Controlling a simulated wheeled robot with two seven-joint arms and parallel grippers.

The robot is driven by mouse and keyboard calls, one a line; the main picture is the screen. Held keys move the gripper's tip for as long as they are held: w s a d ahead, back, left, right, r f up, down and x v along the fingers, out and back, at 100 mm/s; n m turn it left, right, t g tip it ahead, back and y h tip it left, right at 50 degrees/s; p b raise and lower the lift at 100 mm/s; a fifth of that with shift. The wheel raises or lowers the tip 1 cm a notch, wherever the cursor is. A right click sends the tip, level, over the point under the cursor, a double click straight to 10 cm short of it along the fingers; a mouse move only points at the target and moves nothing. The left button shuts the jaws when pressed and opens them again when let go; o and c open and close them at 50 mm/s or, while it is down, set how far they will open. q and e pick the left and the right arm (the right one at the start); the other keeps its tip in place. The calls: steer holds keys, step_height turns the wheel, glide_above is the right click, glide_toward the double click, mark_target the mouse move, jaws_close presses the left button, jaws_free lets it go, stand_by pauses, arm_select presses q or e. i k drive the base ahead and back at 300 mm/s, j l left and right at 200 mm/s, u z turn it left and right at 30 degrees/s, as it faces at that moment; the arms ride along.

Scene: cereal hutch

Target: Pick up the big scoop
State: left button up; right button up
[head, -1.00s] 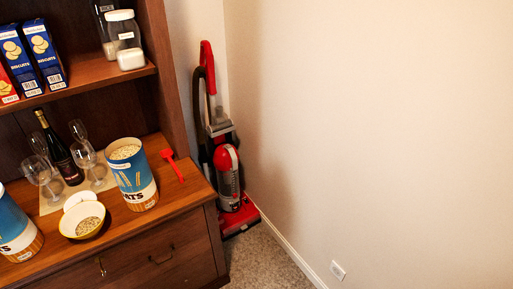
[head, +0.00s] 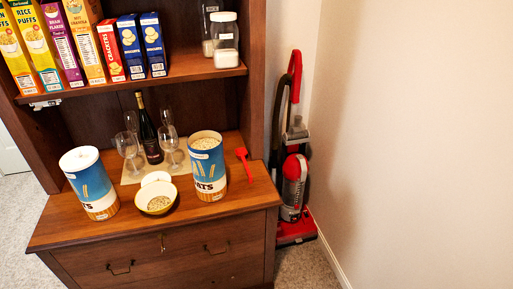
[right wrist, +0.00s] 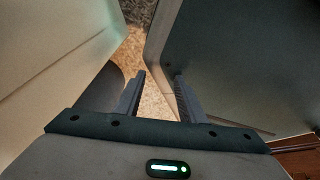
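A red scoop (head: 243,157) lies on the hutch counter in the head view. It is to the right of an open oats canister (head: 207,170), near the counter's right end. My right gripper (right wrist: 158,82) shows in the right wrist view with its two fingers apart and nothing between them. It is away from the scoop, which does not show in that view. My left gripper is in neither current view.
The wooden counter (head: 135,222) also bears a lidded oats canister (head: 88,185), a bowl of oats (head: 157,200), wine glasses and a bottle (head: 149,132). Cereal boxes (head: 60,42) and a jar (head: 225,40) stand on the shelf above. A red vacuum cleaner (head: 293,180) stands right of the hutch.

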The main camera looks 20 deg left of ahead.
mark_target(242, 153)
steer(key=i+u, duration=0.4)
steer(key=i+l+u, duration=0.15)
steer(key=i+u, duration=0.2)
steer(key=i+l+u, duration=0.25)
steer(key=u, duration=0.15)
steer(key=i, duration=0.1)
